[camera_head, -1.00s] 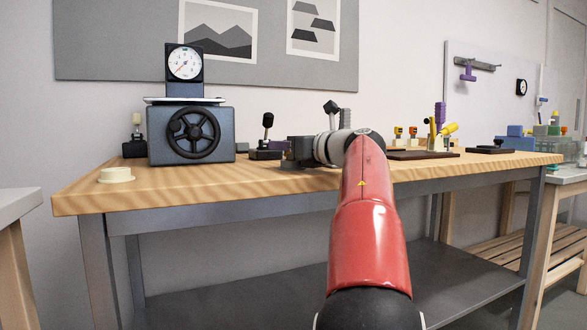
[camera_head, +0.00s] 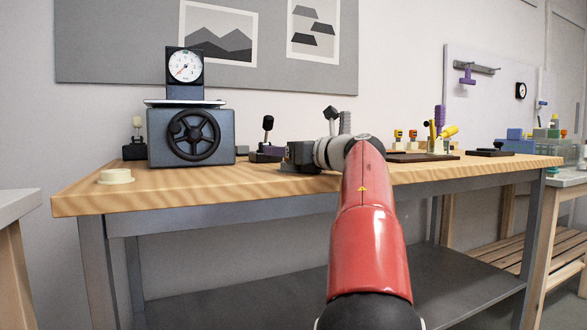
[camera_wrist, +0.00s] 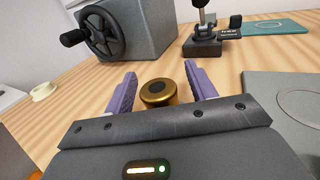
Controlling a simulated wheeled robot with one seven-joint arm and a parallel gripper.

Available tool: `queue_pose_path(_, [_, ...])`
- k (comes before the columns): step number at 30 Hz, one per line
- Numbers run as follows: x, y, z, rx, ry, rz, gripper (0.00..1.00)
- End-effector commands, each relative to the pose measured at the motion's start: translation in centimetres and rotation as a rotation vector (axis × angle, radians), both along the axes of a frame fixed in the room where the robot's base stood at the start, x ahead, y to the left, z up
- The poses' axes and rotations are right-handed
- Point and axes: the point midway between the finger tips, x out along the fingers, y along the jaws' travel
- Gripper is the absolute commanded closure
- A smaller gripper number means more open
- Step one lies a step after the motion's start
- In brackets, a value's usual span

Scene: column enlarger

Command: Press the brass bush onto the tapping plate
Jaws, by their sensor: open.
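The brass bush (camera_wrist: 158,93) is a short gold cylinder with a dark hole in its top, upright on the wooden bench in the wrist view. My gripper (camera_wrist: 161,83) has purple fingers, open, one on each side of the bush with visible gaps. In the head view my gripper (camera_head: 298,157) is low over the bench, and the bush is not visible there. A grey plate with a ring mark (camera_wrist: 290,103) lies at right in the wrist view, and a teal plate (camera_wrist: 274,27) lies farther back. I cannot tell which is the tapping plate.
A grey press-like block with a black handwheel (camera_head: 190,137) and a dial gauge (camera_head: 185,65) stands at left. A cream ring (camera_head: 116,176) lies near the bench's front left. A small black stand (camera_wrist: 203,42) is behind the bush. Bare bench (camera_wrist: 80,85) lies left of my gripper.

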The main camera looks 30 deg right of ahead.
Motion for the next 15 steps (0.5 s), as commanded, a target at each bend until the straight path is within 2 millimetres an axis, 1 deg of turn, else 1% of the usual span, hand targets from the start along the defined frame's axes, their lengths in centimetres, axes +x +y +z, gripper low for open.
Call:
queue_pose_path(10, [-0.06, -0.03, 0.01, 0.0, 0.0, 0.0, 0.44])
queue_pose_path(15, [-0.62, -0.26, -0.01, 0.0, -0.001, -0.001, 0.44])
